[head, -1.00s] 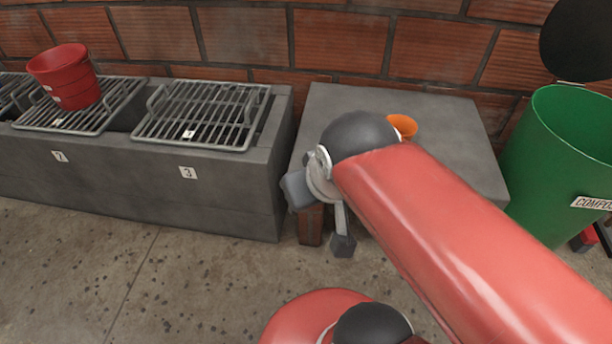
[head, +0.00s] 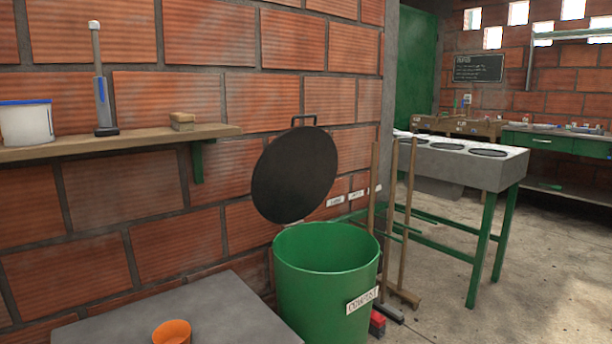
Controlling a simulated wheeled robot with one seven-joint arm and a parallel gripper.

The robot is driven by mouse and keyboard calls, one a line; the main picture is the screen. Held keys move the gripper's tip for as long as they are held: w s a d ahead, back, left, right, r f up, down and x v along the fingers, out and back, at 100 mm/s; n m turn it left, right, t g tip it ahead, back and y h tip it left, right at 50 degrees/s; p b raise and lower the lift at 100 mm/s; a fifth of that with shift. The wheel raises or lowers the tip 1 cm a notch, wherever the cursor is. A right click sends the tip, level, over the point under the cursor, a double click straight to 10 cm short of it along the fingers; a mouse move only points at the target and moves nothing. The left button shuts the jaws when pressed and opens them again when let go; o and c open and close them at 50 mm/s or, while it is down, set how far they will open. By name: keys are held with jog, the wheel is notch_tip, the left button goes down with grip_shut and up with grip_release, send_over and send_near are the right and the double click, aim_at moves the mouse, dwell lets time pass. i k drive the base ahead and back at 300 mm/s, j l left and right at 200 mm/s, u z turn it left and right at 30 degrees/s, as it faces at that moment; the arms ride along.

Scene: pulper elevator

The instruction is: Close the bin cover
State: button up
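The green compost bin (head: 318,290) stands by the brick wall, with a white label on its front side. Its round black cover (head: 294,176) is raised, tilted up at the back of the rim, with a handle (head: 304,120) at its top edge. The bin's mouth is uncovered. My gripper is outside the head view now.
A grey block (head: 225,310) with an orange cup (head: 172,332) on it stands left of the bin. Brooms (head: 390,220) lean close on the right. A wooden shelf (head: 110,142) is on the wall at left. A green-legged table (head: 470,165) stands behind right, with open floor before it.

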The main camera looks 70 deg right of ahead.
aim_at(293, 175)
jog(key=z, duration=2.1)
jog(key=i+l+u, duration=0.1)
jog(key=i+l, duration=0.3)
jog(key=l, duration=0.2)
jog(key=i+l+u, duration=0.25)
jog(key=l, duration=0.35)
jog(key=i+l+u, duration=0.1)
jog(key=i+l, duration=0.3)
jog(key=l, duration=0.3)
jog(key=i+l+u, duration=0.15)
jog(key=l, duration=0.2)
